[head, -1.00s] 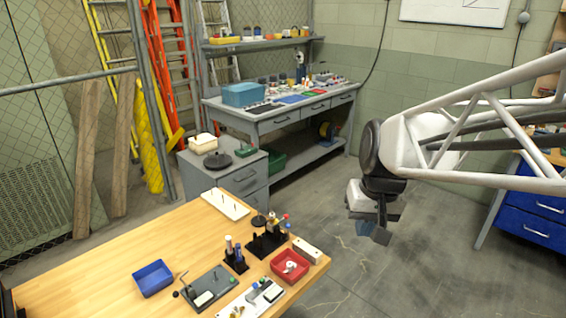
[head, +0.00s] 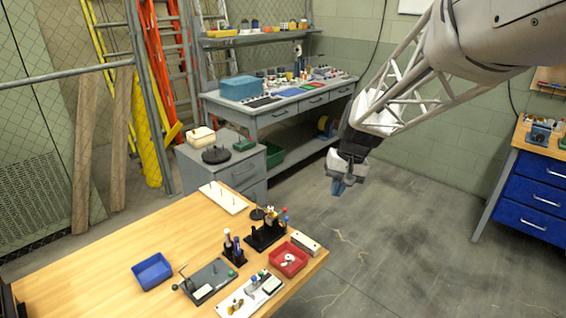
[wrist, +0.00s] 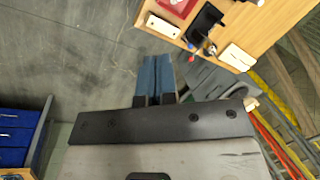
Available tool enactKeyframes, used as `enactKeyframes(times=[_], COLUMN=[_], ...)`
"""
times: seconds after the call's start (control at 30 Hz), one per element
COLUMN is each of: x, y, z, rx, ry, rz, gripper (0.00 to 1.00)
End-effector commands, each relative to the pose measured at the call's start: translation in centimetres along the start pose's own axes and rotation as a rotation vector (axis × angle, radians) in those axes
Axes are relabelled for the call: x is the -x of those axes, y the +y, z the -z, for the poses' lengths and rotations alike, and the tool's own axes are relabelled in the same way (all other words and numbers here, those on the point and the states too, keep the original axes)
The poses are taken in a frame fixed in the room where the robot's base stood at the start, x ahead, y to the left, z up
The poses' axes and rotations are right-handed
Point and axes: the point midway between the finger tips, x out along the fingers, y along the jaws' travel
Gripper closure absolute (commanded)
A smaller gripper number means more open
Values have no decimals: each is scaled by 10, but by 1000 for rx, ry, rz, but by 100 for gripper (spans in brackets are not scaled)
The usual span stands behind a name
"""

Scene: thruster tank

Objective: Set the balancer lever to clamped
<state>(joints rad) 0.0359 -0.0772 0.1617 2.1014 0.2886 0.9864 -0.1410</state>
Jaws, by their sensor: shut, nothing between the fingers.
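Which fixture is the balancer is hard to tell at this size. A black stand (head: 265,236) with a disc and coloured knobs is near the table's right edge; it also shows in the wrist view (wrist: 206,22). A dark grey plate (head: 212,276) with a thin, black-knobbed lever (head: 184,275) sits nearer the front. The lever's setting is too small to read. My gripper (head: 338,188) hangs over the floor, right of the table and apart from everything. Its blue fingers (wrist: 155,76) are together and empty in the wrist view.
The wooden table (head: 150,235) also holds a blue tray (head: 153,272), a red tray (head: 288,260), a white pegged plate (head: 223,197) and a white block (head: 305,243). A grey cabinet (head: 235,172) and a workbench (head: 275,115) stand behind. The floor right of the table is clear.

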Motion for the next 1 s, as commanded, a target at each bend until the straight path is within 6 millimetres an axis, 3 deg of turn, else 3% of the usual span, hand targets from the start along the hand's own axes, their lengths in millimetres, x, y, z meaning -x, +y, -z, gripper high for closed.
enactKeyframes(times=[0.57,1.0], x=[-58,-115], y=[4,11], z=[95,162], rx=[-31,-57], ry=[-69,-115], rz=[81,145], gripper=[100,100])
